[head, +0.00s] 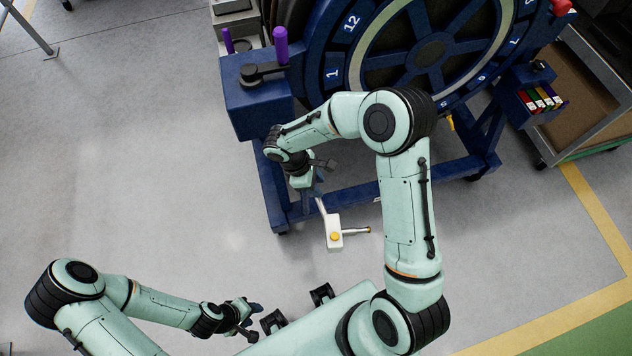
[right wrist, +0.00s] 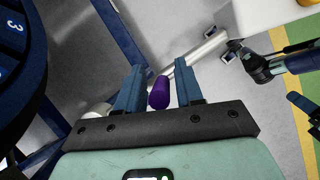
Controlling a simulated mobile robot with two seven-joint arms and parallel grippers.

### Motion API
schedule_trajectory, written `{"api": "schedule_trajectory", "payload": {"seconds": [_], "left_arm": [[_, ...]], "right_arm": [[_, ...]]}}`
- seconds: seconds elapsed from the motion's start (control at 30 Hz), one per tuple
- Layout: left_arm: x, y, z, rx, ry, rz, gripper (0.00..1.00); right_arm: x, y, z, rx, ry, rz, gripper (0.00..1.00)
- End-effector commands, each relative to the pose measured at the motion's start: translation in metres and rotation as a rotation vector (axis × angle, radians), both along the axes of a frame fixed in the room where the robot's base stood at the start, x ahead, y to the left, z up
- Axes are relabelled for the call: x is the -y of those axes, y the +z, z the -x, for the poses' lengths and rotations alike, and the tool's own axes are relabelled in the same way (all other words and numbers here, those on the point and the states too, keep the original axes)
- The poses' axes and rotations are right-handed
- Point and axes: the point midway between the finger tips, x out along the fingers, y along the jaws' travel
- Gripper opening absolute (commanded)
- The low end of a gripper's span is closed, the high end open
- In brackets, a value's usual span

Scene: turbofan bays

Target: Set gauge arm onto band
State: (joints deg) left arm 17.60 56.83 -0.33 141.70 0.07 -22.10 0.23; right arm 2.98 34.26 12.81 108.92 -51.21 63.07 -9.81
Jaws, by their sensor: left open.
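The gauge arm (head: 334,238) has a white block with a yellow button, a short dark rod with a yellow tip, and a pale tube. My right gripper (head: 317,183) is at the tube's upper end. In the right wrist view, the gauge arm's purple grip (right wrist: 159,93) lies between the blue fingers, with its pale tube (right wrist: 205,48) running beyond. The gauge arm hangs in front of the blue stand, apart from the wheel. A pale ring (head: 377,34) on the wheel looks like the band. My left gripper (head: 252,319) is open and empty, low in the head view.
The dark blue numbered wheel (head: 334,73) stands in a blue frame (head: 352,203). A purple upright handle (head: 281,45) rises from a blue box left of it. A cart (head: 600,65) stands at right, near coloured blocks (head: 540,98).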

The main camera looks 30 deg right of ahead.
Motion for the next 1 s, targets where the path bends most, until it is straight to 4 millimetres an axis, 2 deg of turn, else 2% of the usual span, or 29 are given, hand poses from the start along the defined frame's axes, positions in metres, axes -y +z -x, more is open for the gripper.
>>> {"api": "schedule_trajectory", "payload": {"seconds": [0.03,0.1,0.37,0.57,1.0], "left_arm": [[0.0,0.0,0.0,0.0,0.0,0.0,0.43],[0.0,0.0,0.0,0.0,0.0,0.0,0.43],[0.0,0.0,0.0,0.0,0.0,0.0,0.43],[0.0,-0.003,0.002,-0.002,0.0,0.0,0.43],[0.0,-0.013,0.007,-0.009,0.0,0.0,0.43]], "right_arm": [[0.0,0.0,0.0,0.0,0.0,0.0,0.18],[0.0,0.0,0.0,0.0,0.0,0.0,0.0],[0.001,0.0,0.0,0.001,0.008,0.001,0.0],[0.009,0.001,0.001,0.002,0.067,0.003,0.0],[0.053,0.001,-0.004,0.002,0.419,0.005,0.0]]}}
